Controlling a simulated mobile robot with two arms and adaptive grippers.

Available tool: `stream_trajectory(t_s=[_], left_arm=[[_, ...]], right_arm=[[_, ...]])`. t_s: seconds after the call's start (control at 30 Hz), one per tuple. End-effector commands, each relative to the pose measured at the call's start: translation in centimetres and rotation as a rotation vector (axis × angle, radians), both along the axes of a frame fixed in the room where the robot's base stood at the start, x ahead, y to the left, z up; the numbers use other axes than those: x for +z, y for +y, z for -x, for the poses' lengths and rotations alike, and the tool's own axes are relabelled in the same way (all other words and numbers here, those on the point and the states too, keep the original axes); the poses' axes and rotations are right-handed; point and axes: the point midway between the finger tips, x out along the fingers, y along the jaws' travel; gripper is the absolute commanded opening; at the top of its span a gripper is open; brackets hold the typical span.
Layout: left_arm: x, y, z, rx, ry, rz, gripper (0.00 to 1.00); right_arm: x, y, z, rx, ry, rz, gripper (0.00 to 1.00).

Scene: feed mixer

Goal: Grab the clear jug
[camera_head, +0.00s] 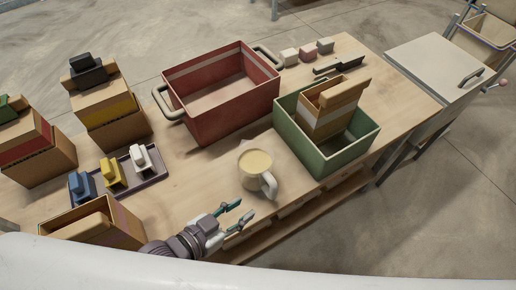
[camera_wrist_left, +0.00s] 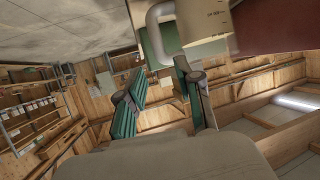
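The clear jug (camera_head: 254,178) stands upright on the wooden table near its front edge, filled with something cream-coloured. Its white handle (camera_head: 269,187) points to the front right. My left gripper (camera_head: 241,210) is open and empty, just in front of the jug and apart from it. In the left wrist view the jug (camera_wrist_left: 205,22) with its scale marks is at the top, above the open left gripper (camera_wrist_left: 161,70). The handle (camera_wrist_left: 155,35) hangs at the jug's left there. My right gripper is not in view.
A red bin (camera_head: 235,108) stands behind the jug, and a green bin (camera_head: 330,160) holding a cardboard box (camera_head: 318,122) stands to its right. The tabletop (camera_head: 205,175) left of the jug is clear.

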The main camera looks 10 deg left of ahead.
Motion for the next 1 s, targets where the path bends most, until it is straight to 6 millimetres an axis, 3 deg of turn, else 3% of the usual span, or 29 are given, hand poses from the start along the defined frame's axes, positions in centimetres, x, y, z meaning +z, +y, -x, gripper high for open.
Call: stream_trajectory(t_s=[0.13,0.3,0.43,0.57,0.77,1.0], left_arm=[[-0.4,-1.1,-1.3,0.002,-0.002,0.004,0.35],[-1.7,-3.1,-3.8,0.001,-0.003,0.003,0.35],[-2.6,-4.3,-5.3,0.001,-0.003,0.002,0.35],[-3.2,-5.0,-5.9,-0.001,-0.001,0.002,0.35],[-3.9,-6.0,-7.4,0.0,-0.001,0.002,0.35],[-5.4,-7.7,-9.6,0.0,-0.002,0.001,0.35]], right_arm=[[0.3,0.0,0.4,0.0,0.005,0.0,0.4],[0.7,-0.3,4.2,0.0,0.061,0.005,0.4],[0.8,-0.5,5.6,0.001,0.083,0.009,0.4],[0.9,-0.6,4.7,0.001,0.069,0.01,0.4],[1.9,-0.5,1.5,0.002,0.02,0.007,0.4],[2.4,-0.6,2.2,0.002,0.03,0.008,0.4]])
